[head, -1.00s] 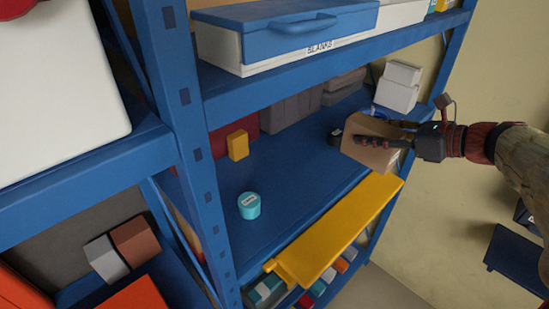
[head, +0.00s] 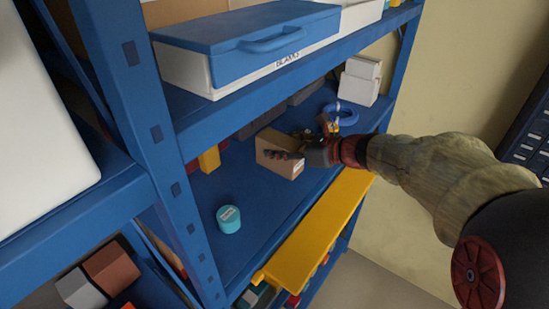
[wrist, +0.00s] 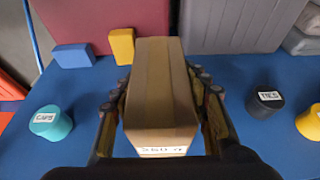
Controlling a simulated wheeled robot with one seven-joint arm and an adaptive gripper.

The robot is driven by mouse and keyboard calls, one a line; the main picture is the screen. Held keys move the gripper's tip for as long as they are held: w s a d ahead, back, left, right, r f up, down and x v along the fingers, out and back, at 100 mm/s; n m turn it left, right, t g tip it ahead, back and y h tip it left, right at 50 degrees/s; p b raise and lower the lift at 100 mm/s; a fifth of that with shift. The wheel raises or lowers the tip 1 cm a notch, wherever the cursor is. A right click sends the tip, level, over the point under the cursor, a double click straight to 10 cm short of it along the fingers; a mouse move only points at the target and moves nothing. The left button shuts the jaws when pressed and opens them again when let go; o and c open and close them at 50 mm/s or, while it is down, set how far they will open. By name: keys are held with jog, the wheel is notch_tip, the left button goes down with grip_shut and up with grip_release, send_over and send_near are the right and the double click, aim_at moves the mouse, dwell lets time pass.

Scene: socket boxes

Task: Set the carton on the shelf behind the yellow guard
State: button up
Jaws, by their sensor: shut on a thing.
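The brown cardboard carton (head: 277,155) is over the blue shelf (head: 255,198), behind the yellow guard (head: 315,225) along the shelf's front edge. My gripper (head: 292,150) is shut on the carton, reaching in from the right. In the wrist view the carton (wrist: 160,90) stands between the two fingers (wrist: 162,110), its labelled face towards me. The carton looks upright. Whether its bottom touches the shelf is hard to tell.
A teal tub (head: 229,219) stands left of the carton and a dark tub (wrist: 265,98) right of it. A yellow block (head: 209,159) and a blue block (wrist: 73,56) are behind. White boxes (head: 361,82) stand at the far right end. The upper shelf's blue-lidded box (head: 250,40) is overhead.

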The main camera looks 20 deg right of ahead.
aim_at(274, 160)
jog(key=shift+w+a+f, duration=0.25)
jog(key=shift+a+f, duration=0.25)
jog(key=f, duration=0.3)
jog(key=shift+w+a+p, duration=0.15)
jog(key=shift+a+p, duration=0.15)
jog(key=shift+p, duration=0.1)
jog(key=shift+f, duration=0.4)
jog(key=shift+f, duration=0.1)
jog(key=shift+f, duration=0.15)
jog(key=o, duration=1.2)
jog(key=shift+o, duration=0.7)
